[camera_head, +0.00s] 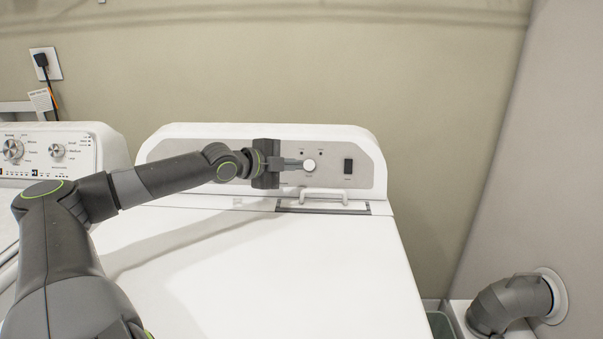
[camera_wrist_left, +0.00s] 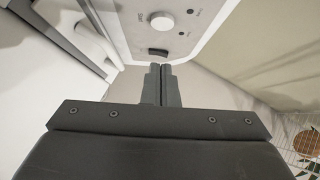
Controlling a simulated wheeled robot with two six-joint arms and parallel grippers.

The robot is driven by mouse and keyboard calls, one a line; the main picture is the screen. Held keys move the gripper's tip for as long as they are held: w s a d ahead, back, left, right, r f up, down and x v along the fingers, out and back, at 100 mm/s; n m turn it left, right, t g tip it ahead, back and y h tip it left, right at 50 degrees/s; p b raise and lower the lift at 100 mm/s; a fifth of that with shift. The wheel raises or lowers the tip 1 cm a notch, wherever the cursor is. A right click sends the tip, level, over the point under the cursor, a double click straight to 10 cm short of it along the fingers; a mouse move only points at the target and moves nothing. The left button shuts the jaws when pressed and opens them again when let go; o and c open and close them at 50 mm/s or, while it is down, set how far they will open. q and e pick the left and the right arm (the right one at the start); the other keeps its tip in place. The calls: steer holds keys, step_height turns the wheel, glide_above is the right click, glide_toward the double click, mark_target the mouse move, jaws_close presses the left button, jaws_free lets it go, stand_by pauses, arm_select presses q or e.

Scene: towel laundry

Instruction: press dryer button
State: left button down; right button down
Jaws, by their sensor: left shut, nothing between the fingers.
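The white dryer has a grey control panel (camera_head: 225,155) at its back edge. The panel bears a round white knob (camera_head: 309,165) and a dark rectangular button (camera_head: 348,166) to the knob's right. In the left wrist view the button (camera_wrist_left: 158,53) appears just beyond my fingertips, with the knob (camera_wrist_left: 161,21) above it. My left gripper (camera_head: 298,164) is shut and empty, pointing right along the panel. In the head view its tips overlap the knob's left side, and the button is further right. I cannot tell whether they touch the panel. My right gripper is not in view.
A white handle (camera_head: 323,196) stands up from the dryer top below the panel. A washer panel with dials (camera_head: 57,151) is at left. A grey vent duct (camera_head: 508,304) is at lower right. The dryer top (camera_head: 270,270) is clear.

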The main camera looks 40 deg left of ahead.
mark_target(313, 166)
arm_select(q)
steer(key=x, duration=0.2)
steer(key=shift+w+d, duration=0.1)
steer(key=shift+w, duration=0.25)
steer(key=shift+w+a+f, duration=0.45)
steer(key=shift+w+a, duration=0.15)
steer(key=shift+w, duration=0.05)
steer(key=shift+w+a+f, duration=0.5)
steer(key=shift+w+a, duration=0.1)
steer(key=shift+w, duration=0.05)
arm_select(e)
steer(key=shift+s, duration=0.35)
